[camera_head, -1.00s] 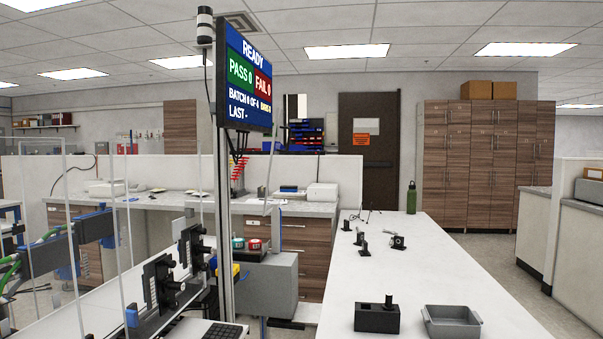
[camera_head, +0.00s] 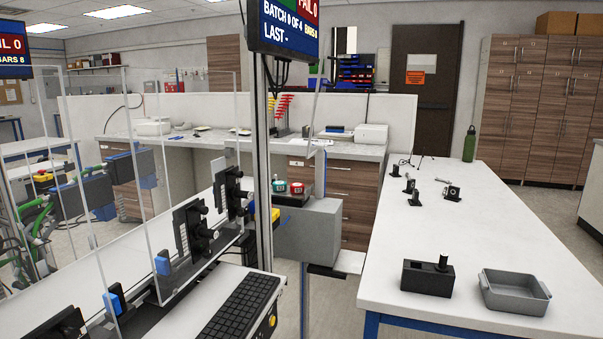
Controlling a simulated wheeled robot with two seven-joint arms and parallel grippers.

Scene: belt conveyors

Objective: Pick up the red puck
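A small round red-topped piece (camera_head: 297,188) sits beside a green-topped one (camera_head: 280,187) on a dark holder, by the grey box behind the display post. It is the only red puck-like thing I can make out, and it is too small to tell whether it is a loose puck or a button. Neither of my grippers can be made out in the head view.
A white table on the right holds a black block (camera_head: 427,278), a grey tray (camera_head: 514,292), several small black parts and a green bottle (camera_head: 469,144). Clear panels, a display post (camera_head: 262,170) and a keyboard (camera_head: 238,308) stand at left. Floor shows between the benches.

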